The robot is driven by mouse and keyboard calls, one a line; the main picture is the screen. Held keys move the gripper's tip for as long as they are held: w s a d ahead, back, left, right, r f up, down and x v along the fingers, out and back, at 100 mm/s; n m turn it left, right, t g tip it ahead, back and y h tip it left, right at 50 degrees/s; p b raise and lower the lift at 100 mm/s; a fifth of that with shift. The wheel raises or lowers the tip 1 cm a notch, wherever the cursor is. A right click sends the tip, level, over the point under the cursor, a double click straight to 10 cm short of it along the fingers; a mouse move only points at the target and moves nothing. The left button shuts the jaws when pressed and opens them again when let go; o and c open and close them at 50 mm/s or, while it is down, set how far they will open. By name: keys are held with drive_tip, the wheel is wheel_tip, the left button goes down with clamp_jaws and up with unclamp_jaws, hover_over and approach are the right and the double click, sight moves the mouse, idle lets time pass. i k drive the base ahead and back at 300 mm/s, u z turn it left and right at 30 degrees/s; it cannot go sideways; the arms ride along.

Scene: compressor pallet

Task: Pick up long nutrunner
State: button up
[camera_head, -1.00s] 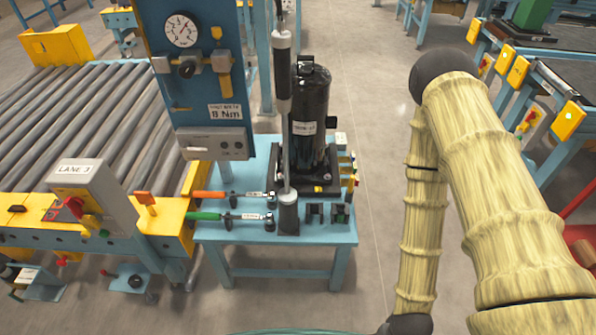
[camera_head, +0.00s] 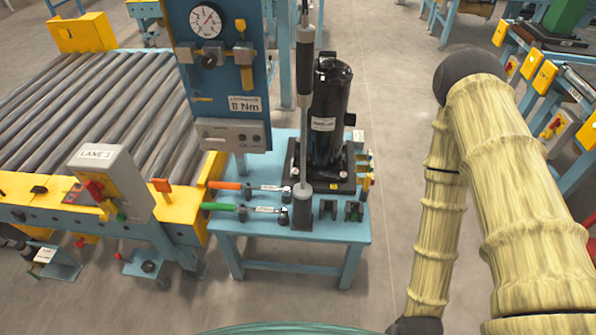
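The long nutrunner (camera_head: 304,68) is a tall, slim tool with a dark and grey body and a thin shaft. It stands upright in a dark block holder (camera_head: 302,211) near the front of the light blue workbench (camera_head: 262,231). Its top reaches up beside the blue gauge panel. My gripper is out of view. My yellowish arm links fill the right side, well apart from the tool.
A black compressor (camera_head: 327,112) stands right behind the nutrunner. Orange-handled (camera_head: 224,185) and green-handled (camera_head: 219,206) wrenches lie left of the holder. The blue gauge panel (camera_head: 219,90) rises at left, near a roller conveyor (camera_head: 85,115). Floor right of the bench is clear.

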sight(304, 32)
drive_tip(key=z, duration=3.25)
drive_tip(key=k, duration=1.8)
drive_tip(key=u, duration=2.05)
